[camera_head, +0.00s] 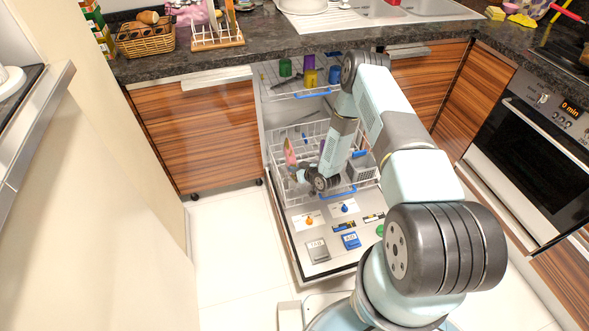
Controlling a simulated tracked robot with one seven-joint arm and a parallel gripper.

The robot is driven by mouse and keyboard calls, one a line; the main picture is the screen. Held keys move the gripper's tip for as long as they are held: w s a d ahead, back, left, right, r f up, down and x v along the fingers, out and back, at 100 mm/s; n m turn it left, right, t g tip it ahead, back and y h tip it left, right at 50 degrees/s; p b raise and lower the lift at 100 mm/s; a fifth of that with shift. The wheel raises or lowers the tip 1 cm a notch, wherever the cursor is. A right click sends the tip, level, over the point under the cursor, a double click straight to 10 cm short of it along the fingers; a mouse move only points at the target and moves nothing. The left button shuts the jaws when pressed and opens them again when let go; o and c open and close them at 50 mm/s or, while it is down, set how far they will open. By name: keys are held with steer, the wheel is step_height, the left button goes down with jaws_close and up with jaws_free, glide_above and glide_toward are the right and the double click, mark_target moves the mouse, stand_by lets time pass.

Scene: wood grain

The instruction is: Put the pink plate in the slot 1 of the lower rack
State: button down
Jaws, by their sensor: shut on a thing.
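The lower rack (268,176) of the open dishwasher is pulled out, a white wire basket with blue handles. The pink plate (289,152) shows as a narrow, nearly upright pink shape at the left side of this rack. My gripper (301,173) is low in the rack, at the plate's lower right side, shut on the plate. The fingers are small and partly hidden by my wrist, so the exact contact is unclear. I cannot tell which slot the plate is over, or whether it touches the wires.
The upper rack (268,94) above holds several coloured cups, with my arm passing close to its right side. A grey cutlery basket (362,168) stands right of my wrist. The open dishwasher door (300,262) lies below, with tablets and labels on it.

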steer(key=shift+f, duration=3.05)
steer(key=c, duration=1.1)
jaws_free()
steer(key=shift+s+d, duration=0.1)
steer(key=v, duration=1.3)
steer(key=shift+s+d+r, duration=0.15)
steer(key=shift+s, duration=0.05)
